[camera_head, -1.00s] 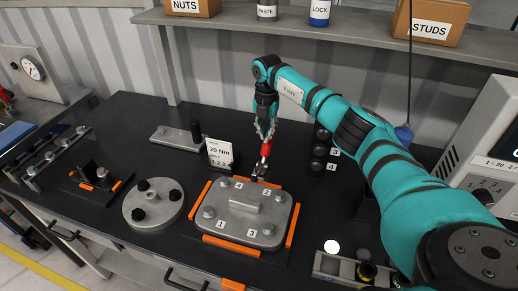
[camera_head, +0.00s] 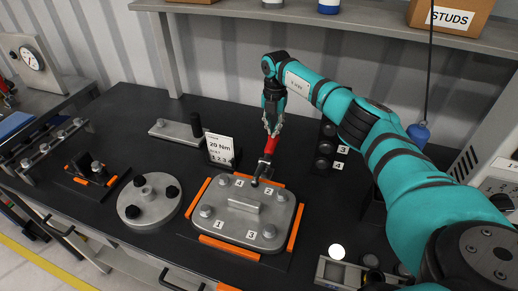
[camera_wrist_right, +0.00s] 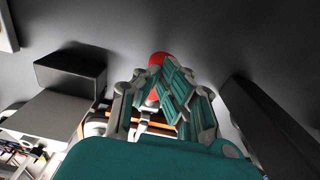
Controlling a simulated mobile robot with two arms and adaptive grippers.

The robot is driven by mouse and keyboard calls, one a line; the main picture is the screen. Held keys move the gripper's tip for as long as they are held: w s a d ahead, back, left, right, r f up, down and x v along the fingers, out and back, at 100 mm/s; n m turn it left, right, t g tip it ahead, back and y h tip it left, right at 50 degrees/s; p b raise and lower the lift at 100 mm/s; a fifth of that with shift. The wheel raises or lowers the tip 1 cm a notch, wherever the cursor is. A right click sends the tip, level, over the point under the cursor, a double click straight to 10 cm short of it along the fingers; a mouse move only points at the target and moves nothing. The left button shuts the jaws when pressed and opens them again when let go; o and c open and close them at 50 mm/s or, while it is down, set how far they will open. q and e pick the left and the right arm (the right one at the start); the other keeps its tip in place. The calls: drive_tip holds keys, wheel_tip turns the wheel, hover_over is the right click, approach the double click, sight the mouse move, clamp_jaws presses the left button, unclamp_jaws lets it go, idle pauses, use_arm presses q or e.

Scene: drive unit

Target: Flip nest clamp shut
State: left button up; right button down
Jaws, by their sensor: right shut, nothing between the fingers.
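The nest clamp has a red handle (camera_head: 272,146) that stands nearly upright behind the nest. Its dark metal arm (camera_head: 263,171) slopes down to the cover plate's back edge; I cannot tell whether its tip touches the plate. The grey cover plate (camera_head: 225,225) lies in the nest with orange edges (camera_head: 231,247). My right gripper (camera_head: 272,131) points down, shut and empty, at the top of the red handle. In the right wrist view, the red handle (camera_wrist_right: 158,58) shows beyond the gripper fingers (camera_wrist_right: 160,100); contact is unclear. My left gripper is not in view.
A torque card (camera_head: 221,150) stands behind the nest, left of the clamp. A round flange (camera_head: 147,215) lies left of the nest. A dark rack (camera_head: 325,150) stands to the right of the clamp. A shelf (camera_head: 330,20) runs above the back of the bench.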

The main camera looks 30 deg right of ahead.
idle(0.3)
wheel_tip(320, 180, up, 12)
idle(0.6)
drive_tip(key=shift+d+f, duration=0.1)
idle(0.4)
